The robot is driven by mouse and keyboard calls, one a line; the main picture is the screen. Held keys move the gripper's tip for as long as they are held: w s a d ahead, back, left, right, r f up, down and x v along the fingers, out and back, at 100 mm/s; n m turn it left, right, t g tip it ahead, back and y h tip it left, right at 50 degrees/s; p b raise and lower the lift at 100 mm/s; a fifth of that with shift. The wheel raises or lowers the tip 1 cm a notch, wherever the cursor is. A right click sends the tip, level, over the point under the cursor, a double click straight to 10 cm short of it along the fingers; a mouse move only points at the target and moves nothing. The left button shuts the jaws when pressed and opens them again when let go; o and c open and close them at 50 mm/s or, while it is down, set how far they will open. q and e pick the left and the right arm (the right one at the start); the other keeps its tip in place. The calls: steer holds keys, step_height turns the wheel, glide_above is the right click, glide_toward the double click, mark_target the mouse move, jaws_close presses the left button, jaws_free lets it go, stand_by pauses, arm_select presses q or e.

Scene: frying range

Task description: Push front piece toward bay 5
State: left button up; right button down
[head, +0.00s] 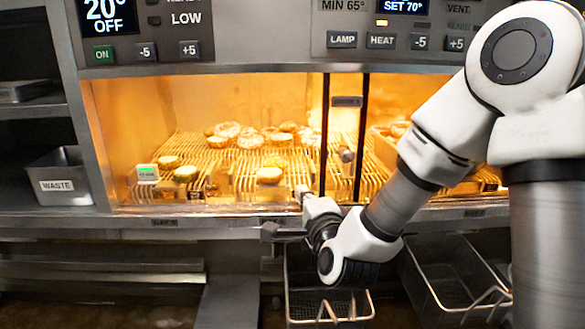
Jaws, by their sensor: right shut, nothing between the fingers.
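Several round golden pieces lie on the slatted rack (225,182) inside the lit cabinet. A pale golden piece (270,174) lies near the front, left of the dark divider post. I cannot tell for sure which one the task means. My right gripper (302,191) is shut and empty at the cabinet's front opening, just right of and in front of the pale piece, seemingly apart from it. The ledge labels are too small to read, so I cannot tell bay 5. My left gripper is not in view.
A dark divider post (362,130) stands in the opening beside my right gripper. The front ledge (190,226) runs below it. Wire fry baskets (330,307) sit below. A small green-lit tag (148,172) stands at the front left. A waste bin (62,178) is far left.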

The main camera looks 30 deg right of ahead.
mark_target(265, 176)
steer(key=p+x, duration=0.1)
steer(key=x, duration=0.1)
steer(key=p+x, duration=0.2)
steer(key=x, duration=0.1)
steer(key=r+p+x, duration=0.1)
steer(key=x, duration=0.2)
steer(key=shift+w+a, duration=0.15)
steer(key=shift+a, duration=0.05)
steer(key=shift+w+p, duration=0.1)
steer(key=shift+p, duration=0.2)
steer(key=shift+s+a+r, duration=0.25)
steer(key=shift+s+a, duration=0.05)
steer(key=shift+w+a+f+b, duration=0.1)
steer(key=shift+w+f+b, duration=0.25)
steer(key=shift+w+b, duration=0.1)
steer(key=a+b, duration=0.1)
steer(key=w+a+b, duration=0.1)
steer(key=a, duration=0.1)
steer(key=w+a+b, duration=0.1)
steer(key=shift+w+a+r, duration=0.15)
steer(key=shift+w+a, duration=0.1)
steer(key=shift+a, duration=0.15)
steer(key=shift+w+a+r, duration=0.1)
steer(key=shift+a, duration=0.05)
steer(key=shift+d, duration=0.4)
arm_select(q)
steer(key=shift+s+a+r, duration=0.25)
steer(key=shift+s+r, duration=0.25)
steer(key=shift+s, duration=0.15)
